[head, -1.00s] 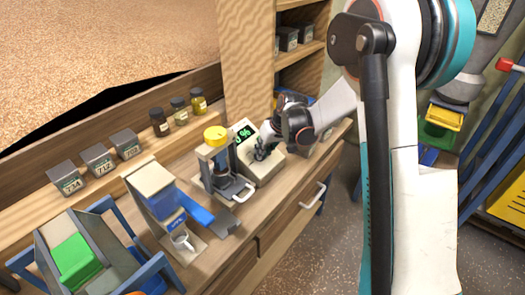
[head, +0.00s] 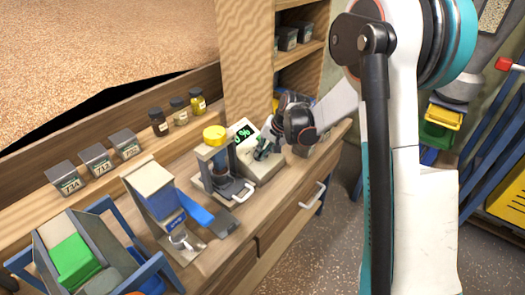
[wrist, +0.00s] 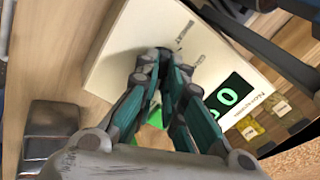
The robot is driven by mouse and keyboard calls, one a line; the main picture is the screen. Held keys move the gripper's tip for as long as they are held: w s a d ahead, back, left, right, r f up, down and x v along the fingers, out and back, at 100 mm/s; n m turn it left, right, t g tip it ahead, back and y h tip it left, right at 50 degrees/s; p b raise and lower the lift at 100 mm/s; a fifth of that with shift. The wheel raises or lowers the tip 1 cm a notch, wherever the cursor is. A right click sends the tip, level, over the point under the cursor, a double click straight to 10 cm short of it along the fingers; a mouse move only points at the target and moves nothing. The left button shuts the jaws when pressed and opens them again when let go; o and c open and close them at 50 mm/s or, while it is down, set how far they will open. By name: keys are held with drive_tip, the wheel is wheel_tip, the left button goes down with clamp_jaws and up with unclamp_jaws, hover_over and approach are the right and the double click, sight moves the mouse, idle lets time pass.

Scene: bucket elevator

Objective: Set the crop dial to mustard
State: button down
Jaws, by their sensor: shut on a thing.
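The cream moisture meter box (head: 268,173) stands on the bench right of the yellow-capped device, with a green "%" readout (head: 243,133). My gripper (head: 260,150) is at the meter's sloped face. In the wrist view its fingertips (wrist: 160,58) come together against the face of the meter (wrist: 112,68), closed around the small dial. The fingers hide the dial itself, so its pointer cannot be seen. Small printed labels (wrist: 185,35) show beside the fingertips, too small to read.
A device with a yellow cap (head: 214,135) stands just left of the meter. A blue-and-white dispenser (head: 155,195) is further left. Small jars (head: 180,110) and grey tins (head: 97,158) line the ledge behind. A dark metal piece (wrist: 52,128) lies on the bench.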

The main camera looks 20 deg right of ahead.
drive_tip(key=shift+m, duration=0.5)
drive_tip(key=c, duration=1.7)
unclamp_jaws()
drive_tip(key=v, duration=1.2)
